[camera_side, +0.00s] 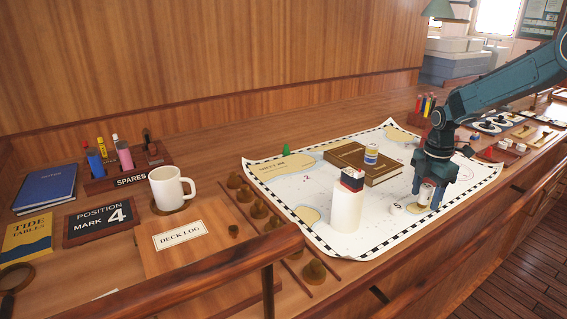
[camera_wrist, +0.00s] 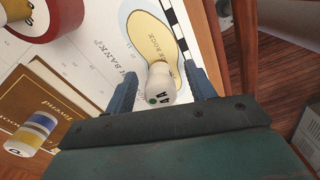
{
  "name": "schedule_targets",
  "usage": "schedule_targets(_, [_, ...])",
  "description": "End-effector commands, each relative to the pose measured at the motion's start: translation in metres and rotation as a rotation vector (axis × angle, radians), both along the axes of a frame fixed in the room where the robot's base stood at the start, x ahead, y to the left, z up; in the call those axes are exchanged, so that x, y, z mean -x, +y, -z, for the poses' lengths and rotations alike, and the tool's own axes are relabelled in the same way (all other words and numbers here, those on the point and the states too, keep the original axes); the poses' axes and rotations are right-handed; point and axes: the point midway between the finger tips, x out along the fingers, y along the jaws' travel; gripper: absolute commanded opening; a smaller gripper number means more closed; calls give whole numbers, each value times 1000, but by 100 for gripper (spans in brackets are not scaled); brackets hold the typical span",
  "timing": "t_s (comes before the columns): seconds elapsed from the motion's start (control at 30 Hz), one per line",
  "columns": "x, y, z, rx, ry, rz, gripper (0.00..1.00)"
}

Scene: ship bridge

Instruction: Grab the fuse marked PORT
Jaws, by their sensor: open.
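My gripper (camera_side: 428,182) is open, pointing down over the right part of the chart. In the wrist view, its two fingers (camera_wrist: 160,72) stand on either side of a small white fuse-like cylinder (camera_wrist: 160,84). Its near end has a green dot and a marking like "4A". In the side view this cylinder (camera_side: 424,195) is partly hidden by the fingers. I cannot read PORT on either one.
A small white piece (camera_side: 397,208) lies nearby. The brown book (camera_side: 345,156) lies behind. A SPARES rack (camera_side: 130,180) and mug (camera_side: 168,188) stand left.

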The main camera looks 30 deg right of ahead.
Motion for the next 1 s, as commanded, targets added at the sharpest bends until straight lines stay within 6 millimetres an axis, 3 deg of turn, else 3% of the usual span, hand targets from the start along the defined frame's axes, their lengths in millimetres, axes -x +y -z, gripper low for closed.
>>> schedule_targets(0.17, [0, 0, 0, 0, 0, 0, 53])
schedule_targets(0.4, [0, 0, 0, 0, 0, 0, 6])
schedule_targets(0.77, [0, 0, -2, 0, -1, 0, 6])
schedule_targets(1.0, [-1, 0, -19, 2, -3, 0, 6])
